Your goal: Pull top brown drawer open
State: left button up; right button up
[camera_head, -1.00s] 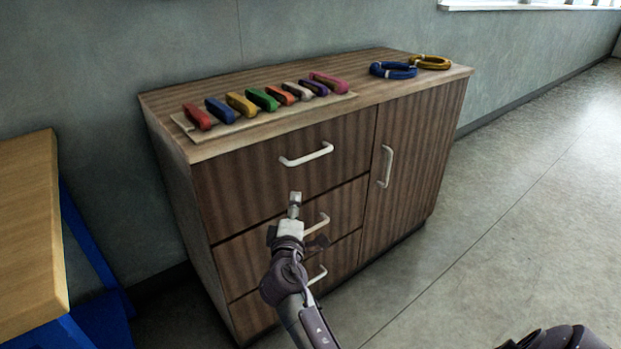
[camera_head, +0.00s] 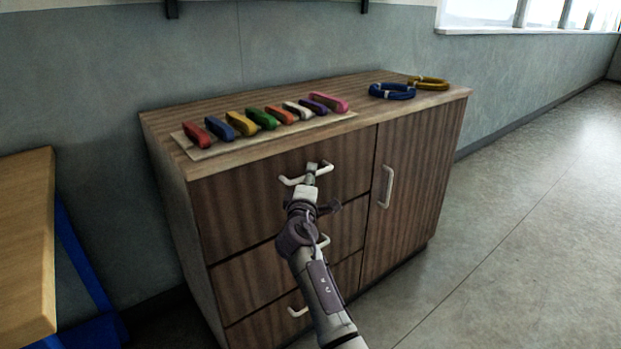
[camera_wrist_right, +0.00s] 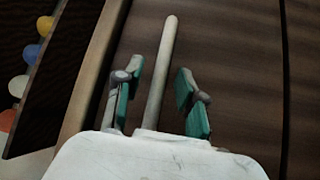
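The top brown drawer (camera_head: 240,205) of the wooden cabinet is shut, its front flush with the cabinet. Its white bar handle (camera_head: 290,181) shows in the head view, partly hidden behind my right gripper (camera_head: 312,169). In the right wrist view the handle (camera_wrist_right: 161,70) runs between the two teal-padded fingers of my right gripper (camera_wrist_right: 158,92). The fingers are open, with a gap on each side of the handle. My left gripper is not in view.
Several coloured pieces lie on a board (camera_head: 260,138) on the cabinet top, beside a blue ring (camera_head: 392,92) and a yellow ring (camera_head: 428,84). A cabinet door (camera_head: 415,190) is at the right. A wooden table (camera_head: 25,240) stands at the left. The floor to the right is clear.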

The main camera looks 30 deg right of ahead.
jog(key=shift+w+d+r, duration=0.1)
jog(key=shift+w+d, duration=0.15)
grip_shut()
dwell(0.3)
